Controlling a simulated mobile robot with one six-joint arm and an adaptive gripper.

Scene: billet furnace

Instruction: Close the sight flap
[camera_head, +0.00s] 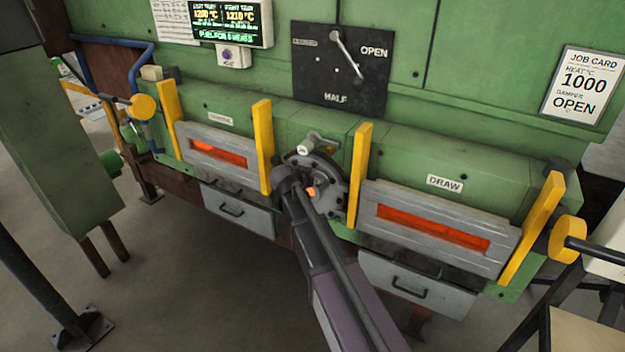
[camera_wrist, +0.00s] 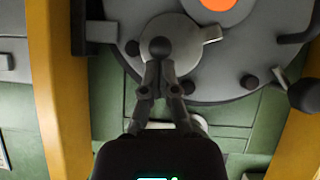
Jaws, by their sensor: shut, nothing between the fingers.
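The sight flap (camera_wrist: 190,62) is a light grey round plate with a dark knob (camera_wrist: 160,46) and a small tab at its edge. It lies beside the glowing orange sight hole (camera_wrist: 217,4), which is uncovered at the top of the wrist view. The hole also shows as a small orange spot (camera_head: 311,191) on the dark round port in the head view. My gripper (camera_wrist: 161,68) is shut and empty, its fingertips right at the knob; I cannot tell whether they touch it. In the head view my arm hides the flap and the fingertips.
The dark round port plate (camera_head: 327,177) carries bolts and protruding fittings. Yellow posts (camera_head: 358,172) stand close on both sides. Grey doors with glowing slots flank it, including the draw door (camera_head: 440,217). A damper lever (camera_head: 348,55) sits above; a job card (camera_head: 581,86) hangs right.

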